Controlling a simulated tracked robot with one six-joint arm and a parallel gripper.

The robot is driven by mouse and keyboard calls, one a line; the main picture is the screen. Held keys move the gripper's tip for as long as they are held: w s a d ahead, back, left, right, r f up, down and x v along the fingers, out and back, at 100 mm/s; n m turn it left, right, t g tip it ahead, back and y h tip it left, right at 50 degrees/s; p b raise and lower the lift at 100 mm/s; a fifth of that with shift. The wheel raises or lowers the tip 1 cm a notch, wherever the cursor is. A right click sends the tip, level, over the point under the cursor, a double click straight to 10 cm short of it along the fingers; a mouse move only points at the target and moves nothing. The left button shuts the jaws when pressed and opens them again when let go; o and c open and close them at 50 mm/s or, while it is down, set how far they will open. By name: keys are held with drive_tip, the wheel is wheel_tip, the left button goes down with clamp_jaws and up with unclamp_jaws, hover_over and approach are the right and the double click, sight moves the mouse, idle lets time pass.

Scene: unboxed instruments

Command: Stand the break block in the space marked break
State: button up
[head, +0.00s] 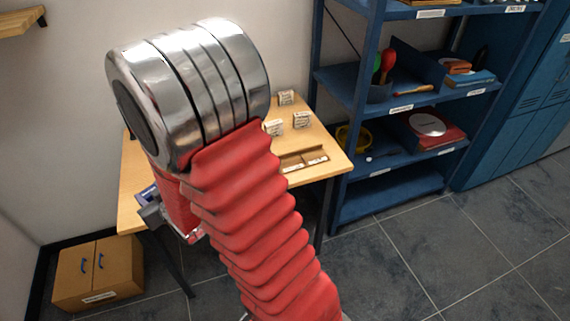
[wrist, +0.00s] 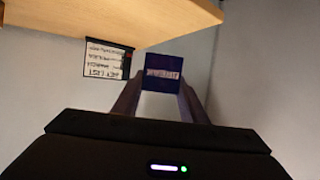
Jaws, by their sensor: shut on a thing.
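My gripper (wrist: 160,92) is shut on a dark blue block (wrist: 162,72) with a pale label, seen in the wrist view. The label's writing is too small to read, so I cannot tell if it is the break block. In the head view my gripper (head: 152,208) is at the table's left front edge, and part of the blue block (head: 147,193) shows there. A wooden holder with labelled spaces (head: 305,160) lies at the right front of the table (head: 335,165). Its labels are not readable, and my arm hides its left part.
Several small pale labelled blocks, one at the back (head: 286,98), stand on the table behind the holder. A blue shelf unit (head: 370,205) stands close to the table's right. A wooden cabinet (head: 100,272) is on the floor at left. My arm covers the table's middle.

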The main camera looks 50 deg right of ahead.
drive_tip(key=s+d+m+h, duration=0.1)
drive_tip(key=s+d, duration=0.1)
drive_tip(key=d, duration=0.9)
drive_tip(key=s+d+m+h, duration=0.2)
drive_tip(key=d, duration=1)
drive_tip(key=s+d+m+g+h, duration=0.1)
drive_tip(key=s+d+h, duration=0.1)
drive_tip(key=d, duration=1)
drive_tip(key=shift+d, duration=0.15)
drive_tip(key=m+g+h, duration=0.1)
drive_tip(key=m+h, duration=0.1)
hover_over(290, 162)
drive_tip(key=shift+f, duration=0.15)
drive_tip(key=shift+f, duration=2.95)
drive_tip(key=shift+f, duration=2.05)
